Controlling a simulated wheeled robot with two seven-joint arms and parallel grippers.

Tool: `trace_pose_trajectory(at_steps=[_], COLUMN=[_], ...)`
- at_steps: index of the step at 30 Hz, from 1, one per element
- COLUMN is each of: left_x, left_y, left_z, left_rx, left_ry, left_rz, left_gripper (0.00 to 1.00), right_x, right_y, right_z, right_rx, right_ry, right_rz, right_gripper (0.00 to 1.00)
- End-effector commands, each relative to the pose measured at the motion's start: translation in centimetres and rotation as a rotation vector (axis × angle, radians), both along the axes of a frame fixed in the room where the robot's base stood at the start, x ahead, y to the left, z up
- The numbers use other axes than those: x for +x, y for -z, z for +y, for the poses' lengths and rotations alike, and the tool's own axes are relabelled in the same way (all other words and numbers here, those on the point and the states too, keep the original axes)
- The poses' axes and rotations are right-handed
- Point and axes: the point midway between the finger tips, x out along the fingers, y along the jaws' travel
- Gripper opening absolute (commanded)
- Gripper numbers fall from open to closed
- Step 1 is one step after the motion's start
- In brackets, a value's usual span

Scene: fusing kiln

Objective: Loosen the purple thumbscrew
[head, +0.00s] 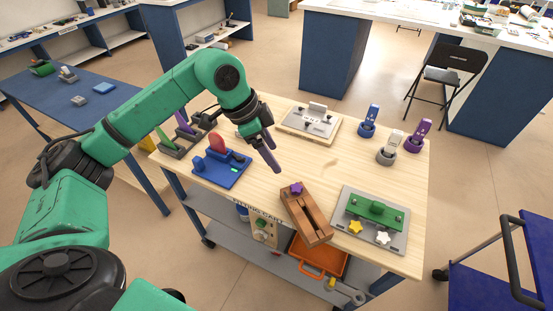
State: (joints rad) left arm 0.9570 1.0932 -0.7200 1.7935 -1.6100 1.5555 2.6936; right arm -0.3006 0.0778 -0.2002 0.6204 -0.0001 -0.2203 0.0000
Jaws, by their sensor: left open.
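The purple thumbscrew (296,188) sits on the upper end of a brown wooden block (307,216) near the front edge of the wooden table. Its knob is star-shaped. My left gripper (276,161) is above the table, up and left of the thumbscrew in the head view. Its dark purple-grey fingers are apart, point down to the right, and have nothing between them. The gripper does not appear to touch the thumbscrew. My right gripper is not in view.
Right of the block is a grey plate (397,242) with a green part (376,211), a yellow knob (355,227) and a white knob (383,238). A blue fixture (222,177) stands left. Upright blue, grey and purple holders stand back right. The table's middle is clear.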

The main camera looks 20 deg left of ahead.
Motion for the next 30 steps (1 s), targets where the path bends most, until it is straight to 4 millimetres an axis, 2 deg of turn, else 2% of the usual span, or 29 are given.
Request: trace_pose_trajectory(at_steps=[5,18,23,30], left_x=[0.4,2.5,2.8,2.8], left_y=[2.1,11.5,13.0,13.2], left_z=[-0.9,-4.4,-4.8,-4.9], left_rx=[-0.001,-0.006,-0.005,-0.005], left_ry=[0.002,0.001,0.003,0.002], left_rz=[0.006,0.005,0.002,0.001], left_gripper=[0.78,0.78,0.78,0.78], right_x=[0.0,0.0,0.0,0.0], right_y=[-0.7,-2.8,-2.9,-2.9], right_z=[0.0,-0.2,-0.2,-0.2], right_rx=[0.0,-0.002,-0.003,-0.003], right_ry=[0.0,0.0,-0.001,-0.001], right_rz=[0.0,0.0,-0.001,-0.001], right_gripper=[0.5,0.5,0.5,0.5])
